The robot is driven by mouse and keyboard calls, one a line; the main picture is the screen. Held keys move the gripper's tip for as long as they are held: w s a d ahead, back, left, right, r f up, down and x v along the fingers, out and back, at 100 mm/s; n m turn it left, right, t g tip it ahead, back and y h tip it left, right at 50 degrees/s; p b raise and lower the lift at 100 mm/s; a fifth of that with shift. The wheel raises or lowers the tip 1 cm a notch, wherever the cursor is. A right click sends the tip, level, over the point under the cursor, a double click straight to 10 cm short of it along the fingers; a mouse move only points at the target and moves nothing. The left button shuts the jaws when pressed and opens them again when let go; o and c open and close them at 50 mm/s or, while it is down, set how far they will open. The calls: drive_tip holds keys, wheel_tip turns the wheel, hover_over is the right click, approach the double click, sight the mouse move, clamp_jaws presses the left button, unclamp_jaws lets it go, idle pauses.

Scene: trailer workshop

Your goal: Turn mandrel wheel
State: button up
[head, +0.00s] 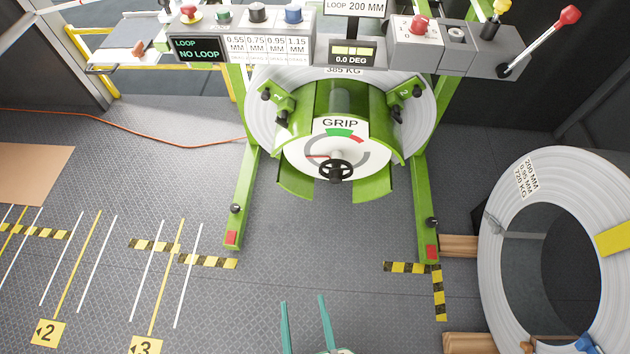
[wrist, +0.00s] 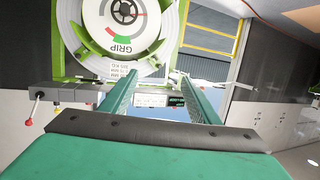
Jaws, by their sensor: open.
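The mandrel wheel (head: 336,171) is a small black spoked handwheel on the white face of the mandrel, below a GRIP dial (head: 339,134) with green and red zones. The dial's thin red needle points left. In the wrist view the wheel (wrist: 126,12) shows at the top edge, upside down. My gripper (head: 306,300) has two teal fingers and is open and empty. It is at the bottom of the head view, apart from the wheel. The fingers also show in the wrist view (wrist: 156,82). My gripper's palm is mostly out of the head view.
A green frame (head: 247,195) carries the mandrel and a coil (head: 260,125). A control console (head: 280,48) with buttons, displays and a red-knobbed lever (head: 540,40) spans above. A large coil (head: 505,250) stands at right on timber. An orange cable (head: 150,140) lies on the floor. Floor before the mandrel is clear.

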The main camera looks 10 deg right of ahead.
drive_tip(key=w+f+m+h, duration=0.1)
drive_tip(key=w+f, duration=0.5)
drive_tip(key=f, duration=0.3)
drive_tip(key=m+t+h, duration=0.2)
drive_tip(key=h, duration=0.2)
approach(336, 181)
drive_tip(key=x, duration=0.9)
drive_tip(key=shift+w, duration=0.45)
drive_tip(key=shift+c, duration=0.2)
drive_tip(key=c, duration=1)
